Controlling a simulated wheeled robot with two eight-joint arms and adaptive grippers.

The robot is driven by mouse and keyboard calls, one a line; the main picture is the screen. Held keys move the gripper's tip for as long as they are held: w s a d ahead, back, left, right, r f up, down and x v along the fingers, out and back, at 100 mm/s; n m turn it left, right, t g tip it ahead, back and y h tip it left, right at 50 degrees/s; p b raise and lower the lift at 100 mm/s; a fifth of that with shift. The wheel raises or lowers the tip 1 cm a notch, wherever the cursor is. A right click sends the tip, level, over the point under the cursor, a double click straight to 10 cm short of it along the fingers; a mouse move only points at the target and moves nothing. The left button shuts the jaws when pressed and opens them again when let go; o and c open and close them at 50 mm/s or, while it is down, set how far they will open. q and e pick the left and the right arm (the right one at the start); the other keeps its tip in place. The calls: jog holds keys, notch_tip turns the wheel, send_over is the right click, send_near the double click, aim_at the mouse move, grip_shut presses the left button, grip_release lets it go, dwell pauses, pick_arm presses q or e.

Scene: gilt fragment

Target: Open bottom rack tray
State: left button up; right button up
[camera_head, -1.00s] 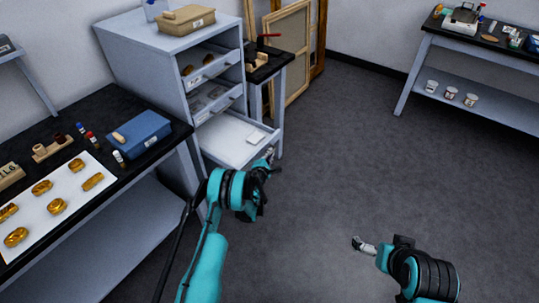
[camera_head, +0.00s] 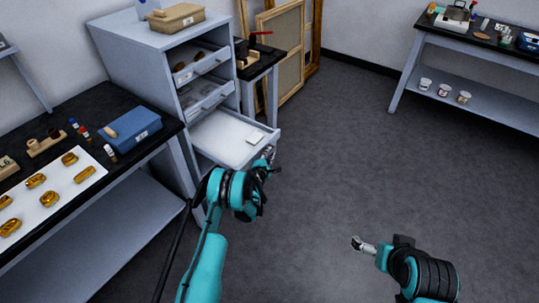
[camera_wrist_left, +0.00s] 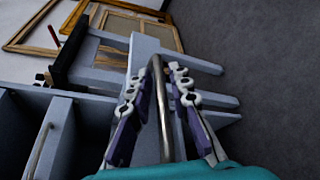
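The grey rack cabinet (camera_head: 150,60) stands at the left back of the head view. My left gripper (camera_head: 268,158) is at the tray's front. In the left wrist view its fingers (camera_wrist_left: 158,80) lie on both sides of the tray's metal bar handle (camera_wrist_left: 160,110), closed in around it. The exact finger contact is hard to see. My right gripper (camera_head: 357,243) is over bare floor, away from the rack; its finger opening is too small to judge.
A black-topped table (camera_head: 60,125) with gilt pieces and a blue box (camera_head: 130,130) stands left. Wooden frames (camera_head: 285,60) lean behind a small side table (camera_head: 262,62). The floor (camera_head: 350,170) to the right is open.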

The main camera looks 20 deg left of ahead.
pick_arm(q)
notch_tip(320, 180, up, 9)
jog(key=shift+s, duration=0.1)
jog(key=shift+r, duration=0.55)
